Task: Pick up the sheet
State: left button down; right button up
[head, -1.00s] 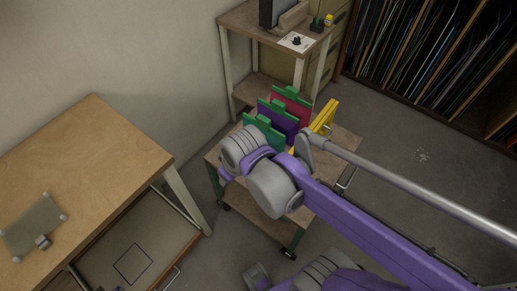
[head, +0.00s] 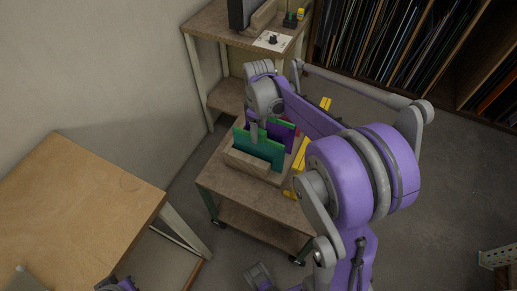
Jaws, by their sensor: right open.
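Coloured sheets stand upright on the small cart (head: 210,176). A green sheet (head: 263,151) is nearest, in a wooden slotted block (head: 246,163). A purple sheet (head: 284,137) stands behind it, and a bit of red shows at its right. My right gripper (head: 254,133) points down at the top left part of the green sheet. It is open; its fingers are small, and I cannot tell whether they straddle the sheet or touch it.
Yellow bars (head: 300,160) stand along the cart's right side, close to my right arm. A wooden table (head: 80,210) is at the left. A taller stand (head: 215,22) is behind the cart, and a rack of sheets (head: 390,45) is at the back right. Open floor lies right.

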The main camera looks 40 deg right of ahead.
aim_at(258, 149)
notch_tip(258, 149, down, 6)
dwell(0.4)
grip_shut()
dwell(0.3)
